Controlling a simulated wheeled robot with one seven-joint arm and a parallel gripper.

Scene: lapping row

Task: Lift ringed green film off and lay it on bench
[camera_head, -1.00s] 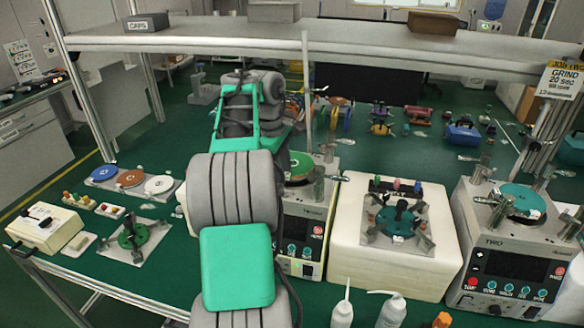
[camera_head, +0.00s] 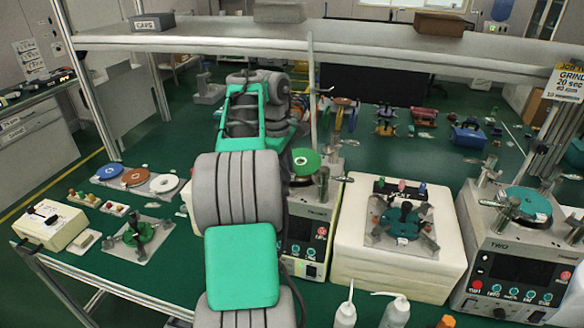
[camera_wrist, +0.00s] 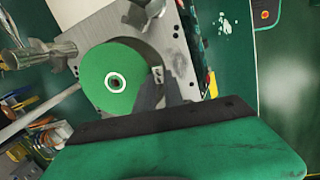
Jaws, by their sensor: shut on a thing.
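The ringed green film (camera_wrist: 96,72), a green disc with a white ring near its middle, shows in the wrist view over the grey top of the left polishing machine. In the head view the film (camera_head: 312,165) shows just right of my arm. My gripper (camera_wrist: 160,82) is shut on the film's right edge in the wrist view. In the head view my arm hides the gripper. I cannot tell how far the film is from the plate beneath it. The green bench (camera_head: 185,262) lies to the left and front of the machine.
Blue, brown and white discs lie on a plate (camera_head: 152,192) at left. A green three-armed holder (camera_head: 138,236) and a cream box (camera_head: 55,225) stand nearby. A white block (camera_head: 400,270) bears a teal holder. Machine TWO (camera_head: 505,255) is at right. Bottles (camera_head: 345,315) stand in front.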

